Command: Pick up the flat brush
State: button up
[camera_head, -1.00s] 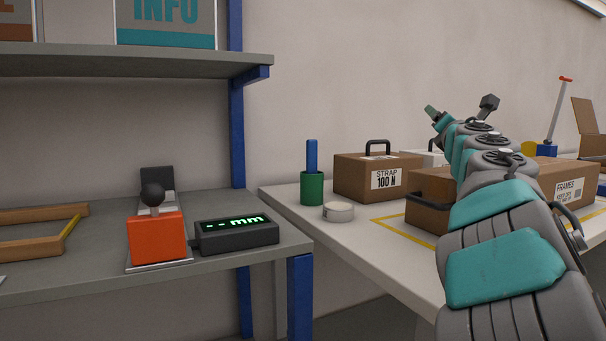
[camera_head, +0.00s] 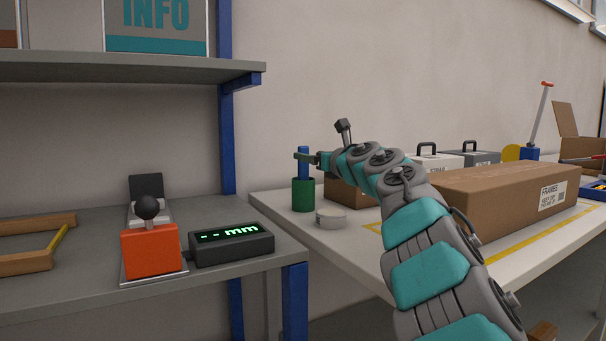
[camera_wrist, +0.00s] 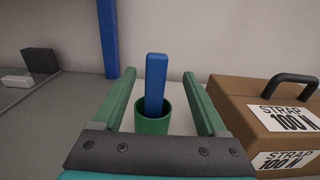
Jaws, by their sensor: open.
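The flat brush shows as a blue upright bar (camera_head: 303,163) standing in a green cup (camera_head: 303,195) on the white table. Its lower end is hidden inside the cup. In the wrist view the blue bar (camera_wrist: 156,84) stands between my two green fingers, with the green cup (camera_wrist: 153,117) below it. My gripper (camera_wrist: 163,80) is open, with a gap on each side of the bar. In the head view my gripper (camera_head: 304,157) is at the height of the bar's upper part.
A strap box (camera_wrist: 280,110) stands close to the right finger. A round tin (camera_head: 331,217) sits beside the cup. A long cardboard box (camera_head: 500,205) lies on the white table (camera_head: 270,205). The grey bench (camera_head: 90,265) with an orange device (camera_head: 150,250) is at left.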

aim_at(304, 152)
jog(key=shift+w+a+r+p, duration=0.25)
jog(key=shift+w+a+p, duration=0.8)
jog(key=shift+a+p, duration=0.05)
jog(key=shift+w+a+f+p, duration=0.25)
jog(key=shift+w+p, duration=0.1)
jog(key=shift+w, duration=0.25)
grip_shut()
